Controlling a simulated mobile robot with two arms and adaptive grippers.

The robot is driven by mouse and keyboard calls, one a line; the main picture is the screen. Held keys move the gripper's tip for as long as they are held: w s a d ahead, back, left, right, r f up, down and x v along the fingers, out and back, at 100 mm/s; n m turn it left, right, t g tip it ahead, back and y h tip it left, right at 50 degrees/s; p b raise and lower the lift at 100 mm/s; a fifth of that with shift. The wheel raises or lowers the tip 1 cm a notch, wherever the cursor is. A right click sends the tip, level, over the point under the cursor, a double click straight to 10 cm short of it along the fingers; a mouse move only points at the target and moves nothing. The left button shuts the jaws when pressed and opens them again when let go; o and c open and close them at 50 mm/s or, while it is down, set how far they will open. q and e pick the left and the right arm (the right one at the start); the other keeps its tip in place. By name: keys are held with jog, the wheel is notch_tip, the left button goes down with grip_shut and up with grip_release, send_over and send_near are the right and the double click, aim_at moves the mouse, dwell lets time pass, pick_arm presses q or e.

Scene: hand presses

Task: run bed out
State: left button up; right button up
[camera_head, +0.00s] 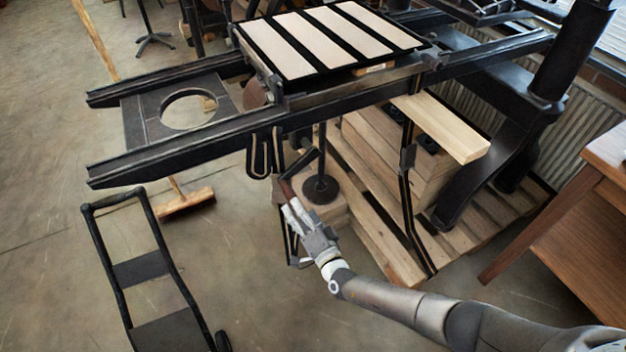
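The press bed (350,67) is a flat dark plate with pale strips across it. It sits on two long dark rails (180,164), over their middle to right part; the rails' left end is bare. A crank with a brown handle (287,190) hangs below the front rail. My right gripper (296,213) is at the lower end of this handle, with its fingers against or around it. The small overlap hides whether the fingers are closed on it. My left gripper is not in view.
A dark plate with a round hole (188,108) lies between the rails at the left. A pale wooden board (440,127) juts out under the bed. A hand truck (150,270) stands front left, a broom (186,202) behind it. A wooden table (585,230) is at the right.

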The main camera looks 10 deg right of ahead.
jog(key=p+v, duration=0.2)
jog(key=v, duration=0.3)
jog(key=shift+s+d, duration=0.1)
jog(key=shift+s, duration=0.1)
dwell(0.4)
